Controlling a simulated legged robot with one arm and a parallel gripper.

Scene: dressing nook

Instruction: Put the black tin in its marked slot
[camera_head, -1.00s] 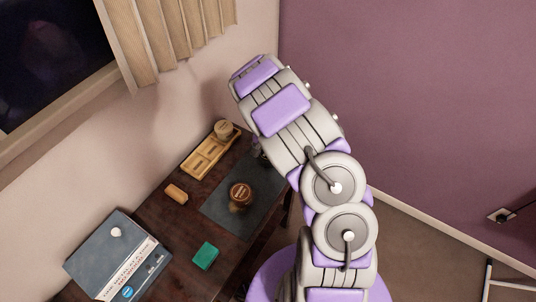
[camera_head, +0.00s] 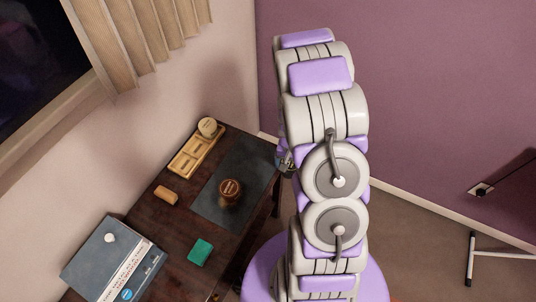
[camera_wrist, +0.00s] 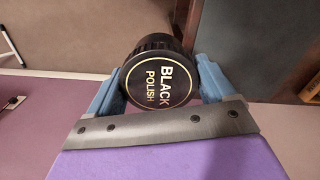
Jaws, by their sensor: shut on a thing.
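The black tin (camera_wrist: 158,88), a round tin lettered "BLACK POLISH", sits between the two blue fingers of my gripper (camera_wrist: 163,72) in the wrist view. My gripper is shut on it. In the head view my arm hides most of the gripper, and the tin cannot be made out there. A wooden tray (camera_head: 187,165) with marked slots lies at the back of the dark table, against the wall. A round pale-topped tin (camera_head: 207,127) sits at its far end. The gripper is right of the tray, near the table's right edge. The slot labels are too small to read.
A brown-lidded tin (camera_head: 230,191) stands on a dark mat (camera_head: 211,207). An orange-brown piece (camera_head: 166,195) and a green block (camera_head: 201,252) lie on the table (camera_head: 150,219). A blue-grey box (camera_head: 101,262) is at the near left.

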